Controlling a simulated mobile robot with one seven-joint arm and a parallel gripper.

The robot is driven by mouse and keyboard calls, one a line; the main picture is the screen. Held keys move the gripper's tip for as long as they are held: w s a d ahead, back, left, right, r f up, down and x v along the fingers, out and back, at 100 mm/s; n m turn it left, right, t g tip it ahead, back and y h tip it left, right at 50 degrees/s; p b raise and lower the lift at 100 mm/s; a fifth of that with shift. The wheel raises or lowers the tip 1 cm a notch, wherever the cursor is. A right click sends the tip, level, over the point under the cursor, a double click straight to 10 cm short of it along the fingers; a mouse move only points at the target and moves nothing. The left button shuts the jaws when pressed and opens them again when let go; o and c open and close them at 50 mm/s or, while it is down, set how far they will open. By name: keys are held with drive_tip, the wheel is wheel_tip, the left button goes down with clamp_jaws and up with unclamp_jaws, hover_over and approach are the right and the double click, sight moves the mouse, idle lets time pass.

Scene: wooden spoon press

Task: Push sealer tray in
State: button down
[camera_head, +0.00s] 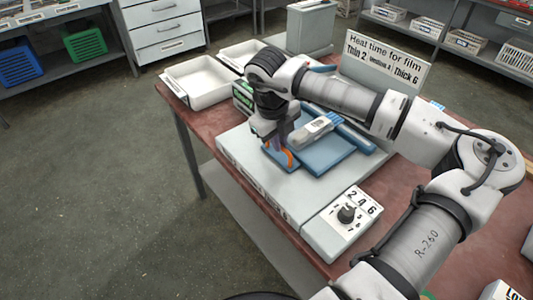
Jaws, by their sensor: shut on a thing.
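The sealer tray (322,161) is a flat blue tray on top of the pale grey sealer body (255,170). A grey and blue piece (318,128) lies across the tray. My gripper (279,157) points down at the tray's left front edge, with orange showing at its fingertips. It is shut on the tray's edge there, though the exact grip is small and partly hidden. My arm reaches in from the right and covers part of the far side of the sealer.
A dial box (341,222) marked 2, 4, 6 sits at the sealer's front right. A heat-time sign (385,58) stands behind. White trays (205,85) sit at the back left of the reddish table (185,118). Floor to the left is clear.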

drive_tip(key=shift+w+d, duration=0.15)
drive_tip(key=shift+d, duration=0.05)
drive_tip(key=shift+r, duration=0.1)
drive_tip(key=c, duration=1.5)
unclamp_jaws()
drive_tip(key=shift+d, duration=0.1)
drive_tip(key=r, duration=0.4)
drive_tip(key=s+a+r+b, duration=0.1)
drive_tip(key=r, duration=0.4)
drive_tip(key=a+r+b, duration=0.1)
drive_tip(key=r, duration=0.3)
drive_tip(key=shift+s+a+r, duration=0.15)
drive_tip(key=shift+s+r, duration=0.05)
drive_tip(key=shift+s, duration=0.1)
